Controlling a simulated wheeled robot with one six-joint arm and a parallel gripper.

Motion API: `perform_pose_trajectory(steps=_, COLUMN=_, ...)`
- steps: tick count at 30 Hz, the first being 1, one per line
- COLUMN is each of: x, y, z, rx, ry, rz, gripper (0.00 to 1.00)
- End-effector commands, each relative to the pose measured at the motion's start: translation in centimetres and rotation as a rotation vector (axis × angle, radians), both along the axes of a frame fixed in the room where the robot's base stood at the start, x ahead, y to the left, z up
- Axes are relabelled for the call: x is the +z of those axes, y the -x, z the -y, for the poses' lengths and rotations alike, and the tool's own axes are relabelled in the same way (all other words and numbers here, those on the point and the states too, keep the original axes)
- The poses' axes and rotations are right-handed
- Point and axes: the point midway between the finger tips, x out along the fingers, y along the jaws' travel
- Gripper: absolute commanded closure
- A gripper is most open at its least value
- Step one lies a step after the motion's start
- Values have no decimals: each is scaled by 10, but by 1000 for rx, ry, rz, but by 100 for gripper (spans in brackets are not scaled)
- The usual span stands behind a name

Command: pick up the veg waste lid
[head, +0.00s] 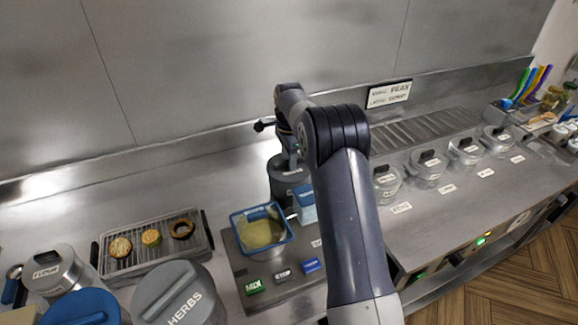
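I cannot read a "veg waste" label on anything, so I cannot tell for sure which lid is the veg waste lid. A dark grey round container (284,182) stands at the back of the counter, partly behind my arm. My gripper is at the far end of the arm, just above this container, mostly hidden by the arm links. Its fingers do not show clearly, and I cannot tell whether they touch a lid.
A grey HERBS lid (170,291) and a blue lid (82,309) are at the lower left, near a FLOUR canister (52,269). A blue-rimmed tub (236,219) stands centrally. Several clear-lidded jars (427,166) line the right.

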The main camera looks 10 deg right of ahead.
Motion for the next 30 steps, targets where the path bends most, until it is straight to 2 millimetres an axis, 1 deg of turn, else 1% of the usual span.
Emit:
perform_pose_trajectory(steps=16, x=-4, y=0, z=0, rx=0, ry=0, rz=-1, gripper=60)
perform_pose_trajectory(steps=30, x=-4, y=0, z=0, rx=0, ry=0, rz=0, gripper=98)
